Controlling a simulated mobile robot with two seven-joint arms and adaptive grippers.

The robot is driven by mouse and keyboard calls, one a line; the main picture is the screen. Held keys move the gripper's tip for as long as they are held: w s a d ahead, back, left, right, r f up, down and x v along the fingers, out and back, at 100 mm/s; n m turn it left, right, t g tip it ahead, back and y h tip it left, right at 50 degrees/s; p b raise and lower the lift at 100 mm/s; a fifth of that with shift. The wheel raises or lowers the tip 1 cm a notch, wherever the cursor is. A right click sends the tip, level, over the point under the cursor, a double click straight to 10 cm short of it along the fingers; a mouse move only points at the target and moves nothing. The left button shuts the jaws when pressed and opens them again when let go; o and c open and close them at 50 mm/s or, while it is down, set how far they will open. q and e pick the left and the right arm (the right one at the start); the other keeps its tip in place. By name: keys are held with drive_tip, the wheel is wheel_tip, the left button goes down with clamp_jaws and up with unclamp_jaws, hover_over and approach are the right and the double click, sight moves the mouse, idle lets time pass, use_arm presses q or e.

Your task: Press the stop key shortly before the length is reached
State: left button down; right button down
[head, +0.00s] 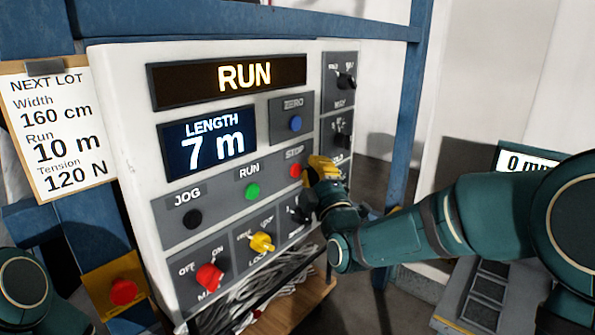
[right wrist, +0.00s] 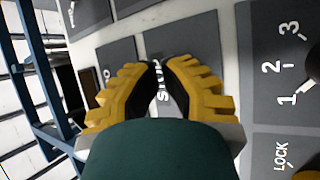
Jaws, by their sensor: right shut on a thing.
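The control panel shows RUN on its upper display (head: 244,77). The length display (head: 208,143) reads 7 m. The red stop key (head: 295,170) sits under the STOP label, right of the green run key (head: 252,190). My right gripper (head: 314,168) is just right of the stop key, close to the panel; I cannot tell whether it touches the key. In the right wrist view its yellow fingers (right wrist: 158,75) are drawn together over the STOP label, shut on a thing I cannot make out. My left gripper is out of view; only part of that arm shows at lower left.
A lot card (head: 57,130) at left says run 10 m. Near my right gripper are the black selector knobs (head: 301,206). A yellow knob (head: 262,242), a red main knob (head: 209,276) and a black jog key (head: 192,219) are lower left. Cables (head: 255,290) lie below.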

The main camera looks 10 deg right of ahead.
drive_tip(key=shift+a, duration=0.1)
idle(0.5)
drive_tip(key=shift+w+a+f+b, duration=0.15)
drive_tip(key=shift+w+b, duration=0.15)
drive_tip(key=shift+b, duration=0.15)
drive_tip(key=shift+w+a, duration=0.3)
drive_tip(key=shift+w, duration=0.1)
idle(0.6)
drive_tip(key=shift+s+b, duration=0.1)
drive_tip(key=shift+b, duration=0.2)
drive_tip(key=shift+s+d+b, duration=0.45)
drive_tip(key=shift+s+d, duration=0.05)
drive_tip(key=shift+s, duration=0.1)
drive_tip(key=shift+s+d+b, duration=0.5)
drive_tip(key=shift+s+d, duration=0.3)
drive_tip(key=shift+s, duration=0.2)
drive_tip(key=shift+s+d+b, duration=0.5)
drive_tip(key=shift+s+d, duration=0.25)
drive_tip(key=shift+s, duration=0.2)
